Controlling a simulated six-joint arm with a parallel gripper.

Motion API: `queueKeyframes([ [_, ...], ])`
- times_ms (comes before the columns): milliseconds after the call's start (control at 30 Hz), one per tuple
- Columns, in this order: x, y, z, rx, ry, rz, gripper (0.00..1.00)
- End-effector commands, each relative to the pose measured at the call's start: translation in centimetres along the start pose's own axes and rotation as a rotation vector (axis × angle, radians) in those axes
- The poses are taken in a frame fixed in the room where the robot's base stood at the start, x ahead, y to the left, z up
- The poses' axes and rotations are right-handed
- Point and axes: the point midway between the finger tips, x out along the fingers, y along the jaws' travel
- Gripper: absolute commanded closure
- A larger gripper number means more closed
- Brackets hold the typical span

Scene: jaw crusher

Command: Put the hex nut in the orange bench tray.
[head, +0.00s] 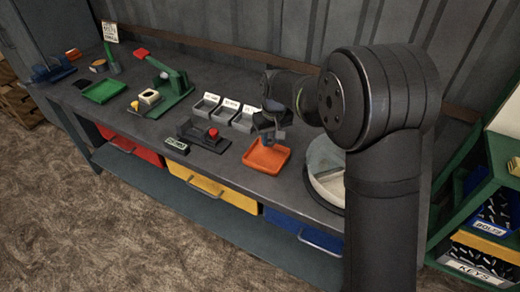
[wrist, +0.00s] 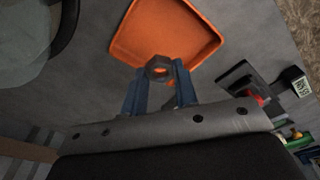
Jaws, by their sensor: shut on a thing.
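The hex nut (wrist: 158,68) is dark grey and is held between the two blue fingertips of my gripper (wrist: 160,75) in the wrist view. My gripper (head: 268,138) is above the tray's back left part there. The nut is too small to make out in the head view.
Three grey labelled bins (head: 224,112) stand behind and left of the tray. A black device with a red knob (head: 213,133) is to the left. A round pale-topped container (head: 325,170) stands close on the right, partly hidden by my arm.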

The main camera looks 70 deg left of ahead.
Motion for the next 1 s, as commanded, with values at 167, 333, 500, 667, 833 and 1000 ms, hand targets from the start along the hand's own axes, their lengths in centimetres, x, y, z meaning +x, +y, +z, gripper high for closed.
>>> queueKeyframes([
  [167, 2.0, -2.2, -1.7, -0.002, 0.001, 0.000, 0.96],
  [333, 2.7, -2.9, -2.1, 0.001, 0.001, 0.000, 0.96],
  [500, 4.8, -2.8, -1.8, 0.001, -0.002, -0.001, 0.96],
  [667, 6.5, -2.8, -1.6, 0.000, 0.001, -0.001, 0.96],
  [833, 6.5, -2.8, -1.7, 0.000, 0.002, -0.001, 0.96],
  [1000, 6.8, -2.8, -1.6, 0.000, 0.001, -0.001, 0.96],
])
